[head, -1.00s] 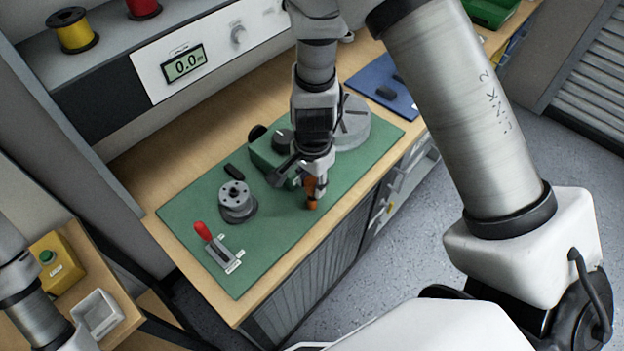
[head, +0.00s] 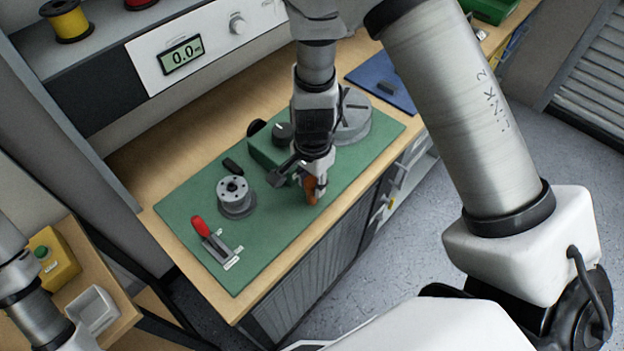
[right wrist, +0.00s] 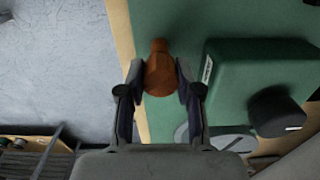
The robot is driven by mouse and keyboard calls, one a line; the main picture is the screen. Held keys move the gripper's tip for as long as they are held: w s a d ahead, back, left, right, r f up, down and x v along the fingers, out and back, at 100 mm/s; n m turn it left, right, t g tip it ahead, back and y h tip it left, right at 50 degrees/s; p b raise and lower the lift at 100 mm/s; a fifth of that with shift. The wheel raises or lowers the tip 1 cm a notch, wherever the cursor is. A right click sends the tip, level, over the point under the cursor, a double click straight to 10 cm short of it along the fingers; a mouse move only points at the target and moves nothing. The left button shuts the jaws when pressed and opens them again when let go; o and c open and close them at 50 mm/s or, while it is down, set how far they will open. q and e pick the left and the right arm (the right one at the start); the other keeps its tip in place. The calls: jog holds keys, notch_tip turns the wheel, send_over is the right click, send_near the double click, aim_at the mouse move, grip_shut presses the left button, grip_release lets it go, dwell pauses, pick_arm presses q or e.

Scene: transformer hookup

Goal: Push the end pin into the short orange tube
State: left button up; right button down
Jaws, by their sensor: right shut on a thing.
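My right gripper (head: 314,188) is shut on an orange piece (head: 311,191) over the front edge area of the green mat (head: 270,232). In the right wrist view, my right gripper (right wrist: 160,80) holds the orange piece (right wrist: 160,75) between its two fingers. The piece is wide, with a narrower end pointing away from the gripper. I take it for the short orange tube, but cannot tell for sure. I cannot make out a separate end pin. Whether the piece touches the mat is unclear. Part of my left arm shows at lower left, but its gripper is out of view.
A green box with a dark knob (head: 283,133) stands close to my right gripper. A grey disc (head: 353,118) is behind it. A grey flanged part (head: 236,198) and a red-handled lever (head: 200,226) are to the left. The mat's front strip is clear.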

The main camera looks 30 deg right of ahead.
jog(key=shift+f+b, duration=0.3)
jog(key=shift+f, duration=0.15)
jog(key=c, duration=0.7)
grip_release()
jog(key=shift+r, duration=0.1)
notch_tip(320, 180, up, 5)
jog(key=p, duration=0.5)
